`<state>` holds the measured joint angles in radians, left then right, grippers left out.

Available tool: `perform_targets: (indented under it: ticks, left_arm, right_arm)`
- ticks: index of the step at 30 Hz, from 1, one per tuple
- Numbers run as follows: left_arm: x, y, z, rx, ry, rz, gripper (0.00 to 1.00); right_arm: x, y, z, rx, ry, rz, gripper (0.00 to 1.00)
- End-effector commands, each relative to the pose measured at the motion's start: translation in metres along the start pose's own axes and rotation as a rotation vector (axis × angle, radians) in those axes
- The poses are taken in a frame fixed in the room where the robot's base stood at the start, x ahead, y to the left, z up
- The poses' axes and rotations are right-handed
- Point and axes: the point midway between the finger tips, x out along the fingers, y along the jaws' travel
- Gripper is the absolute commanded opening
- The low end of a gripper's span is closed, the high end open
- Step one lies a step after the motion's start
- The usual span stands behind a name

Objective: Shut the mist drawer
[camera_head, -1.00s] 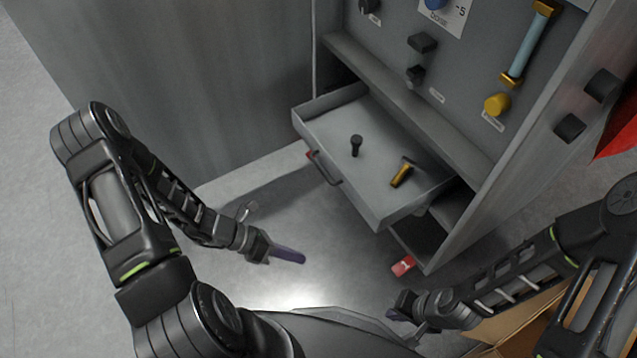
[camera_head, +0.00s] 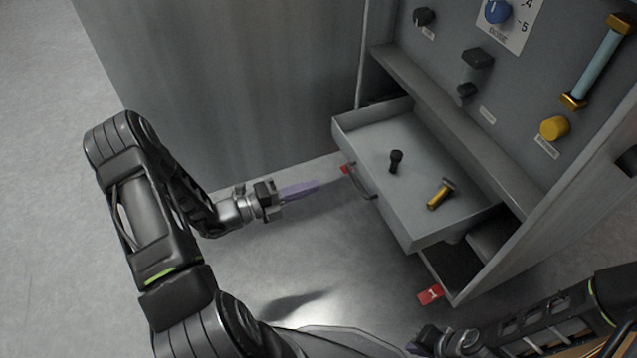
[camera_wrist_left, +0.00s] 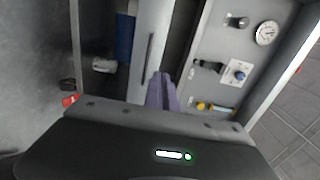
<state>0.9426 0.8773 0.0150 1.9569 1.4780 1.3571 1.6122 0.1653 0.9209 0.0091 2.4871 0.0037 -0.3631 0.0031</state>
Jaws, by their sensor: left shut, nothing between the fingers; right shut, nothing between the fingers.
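The mist drawer (camera_head: 408,221) is a grey drawer pulled out of the front of the grey cabinet, with a dark bar handle (camera_head: 360,184) on its front. Inside it lie a black knob-like piece (camera_head: 396,160) and a yellow, hammer-like piece (camera_head: 440,193). My left gripper (camera_head: 304,188) has purple fingers, is shut and empty, and points at the drawer front from the left, with a gap to the handle. In the left wrist view its fingers (camera_wrist_left: 162,92) show below a pale panel with a handle (camera_wrist_left: 150,50). My right gripper (camera_head: 418,344) is shut at the bottom edge, partly cut off.
The cabinet panel above carries a blue dial (camera_head: 497,11), a yellow knob (camera_head: 554,128) and a light-blue tube (camera_head: 603,55). An open lower compartment (camera_head: 452,264) has a red tag (camera_head: 430,294) beside it. The floor left of the drawer is clear.

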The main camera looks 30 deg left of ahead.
Motion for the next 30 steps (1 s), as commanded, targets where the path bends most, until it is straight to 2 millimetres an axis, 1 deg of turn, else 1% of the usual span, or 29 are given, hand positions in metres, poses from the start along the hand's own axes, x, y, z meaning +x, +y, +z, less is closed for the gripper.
perform_targets:
  ticks: [5, 12, 18, 21, 24, 30]
  left_arm:
    - [0.029, 0.002, -0.001, 0.001, 0.004, -0.002, 0.00]
    - [0.078, 0.003, -0.001, 0.002, 0.005, -0.002, 0.00]
    - [0.111, 0.002, -0.002, 0.001, 0.004, -0.001, 0.00]
    - [0.121, 0.002, -0.001, 0.002, 0.002, 0.000, 0.00]
    - [0.126, 0.001, -0.001, 0.002, 0.002, 0.000, 0.00]
    - [0.128, 0.000, -0.001, 0.001, 0.002, 0.000, 0.00]
  right_arm:
    - [0.008, 0.005, -0.002, 0.003, 0.005, 0.002, 0.00]
    - [0.022, 0.011, -0.004, 0.006, 0.013, 0.004, 0.00]
    - [0.033, 0.014, -0.006, 0.007, 0.020, 0.004, 0.00]
    - [0.036, 0.015, -0.007, 0.007, 0.022, 0.004, 0.00]
    - [0.037, 0.015, -0.007, 0.007, 0.023, 0.004, 0.00]
    - [0.037, 0.015, -0.007, 0.007, 0.024, 0.004, 0.00]
